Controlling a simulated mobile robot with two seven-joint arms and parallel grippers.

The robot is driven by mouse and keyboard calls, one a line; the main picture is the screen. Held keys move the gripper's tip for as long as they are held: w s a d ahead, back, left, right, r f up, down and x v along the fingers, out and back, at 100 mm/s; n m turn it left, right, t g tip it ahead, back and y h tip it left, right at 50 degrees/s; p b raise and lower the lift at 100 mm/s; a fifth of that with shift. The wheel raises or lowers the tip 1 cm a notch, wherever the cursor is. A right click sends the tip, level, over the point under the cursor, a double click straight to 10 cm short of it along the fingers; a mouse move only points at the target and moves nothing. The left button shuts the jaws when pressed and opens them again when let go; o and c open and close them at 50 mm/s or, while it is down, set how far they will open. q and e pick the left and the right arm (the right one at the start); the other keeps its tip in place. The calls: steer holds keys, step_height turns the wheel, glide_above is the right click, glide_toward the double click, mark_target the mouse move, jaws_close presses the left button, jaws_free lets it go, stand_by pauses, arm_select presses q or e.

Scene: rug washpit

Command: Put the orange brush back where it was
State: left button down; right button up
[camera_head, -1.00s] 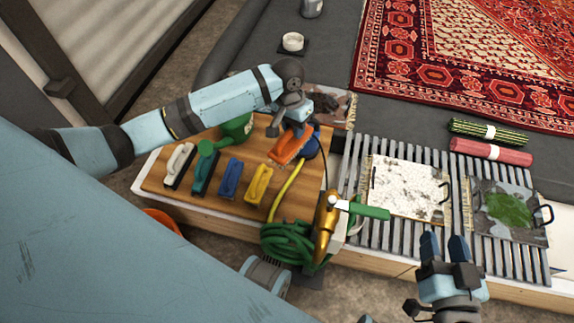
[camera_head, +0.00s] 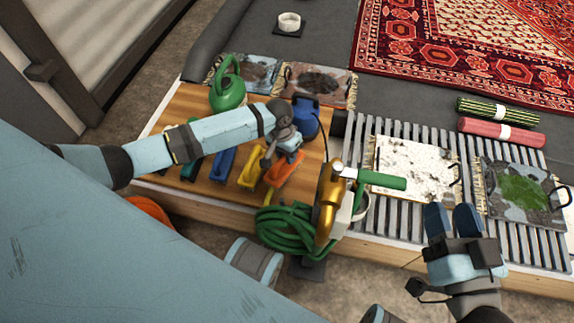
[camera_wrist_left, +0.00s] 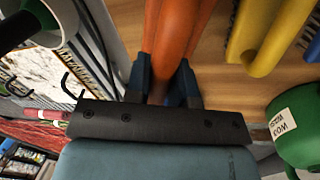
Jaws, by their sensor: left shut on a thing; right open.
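The orange brush (camera_head: 284,173) is at the right end of the brush row on the wooden board (camera_head: 312,178). My left gripper (camera_head: 282,155) is shut on its handle. In the left wrist view the two fingers (camera_wrist_left: 161,82) clasp the orange handle (camera_wrist_left: 172,35), close above the wood. I cannot tell whether the brush touches the board. The yellow brush (camera_head: 249,168) lies just left of it, and the blue brush (camera_head: 222,166) further left. Green and white brushes are partly behind my left arm. My right gripper (camera_head: 452,220) is open and empty at the slatted rack's front edge.
A blue round container (camera_head: 306,116) and a green watering can (camera_head: 228,92) stand behind. Rug samples lie on the slatted rack (camera_head: 368,165).

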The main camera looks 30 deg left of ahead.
arm_select(q)
step_height(320, 180, down, 5)
steer(key=shift+r+b, duration=0.2)
steer(key=shift+b, duration=0.8)
steer(key=shift+r, duration=0.1)
arm_select(e)
step_height(320, 180, down, 3)
steer(key=shift+a+f+g, duration=0.1)
steer(key=shift+g, duration=0.6)
arm_select(q)
steer(key=c, duration=1)
jaws_free()
steer(key=shift+r, duration=0.25)
steer(key=r+p, duration=0.1)
steer(key=r, duration=0.2)
steer(key=a+r+p, duration=0.1)
steer(key=r+p, duration=0.1)
steer(key=r, duration=0.2)
steer(key=a+r+p, duration=0.1)
steer(key=r+p, duration=0.1)
steer(key=r, duration=0.2)
steer(key=shift+w+r, duration=0.1)
steer(key=shift+r, duration=0.05)
arm_select(e)
step_height(320, 180, up, 8)
steer(key=t, duration=0.3)
steer(key=shift+s+d+f+m, duration=0.15)
steer(key=shift+d+m, duration=0.15)
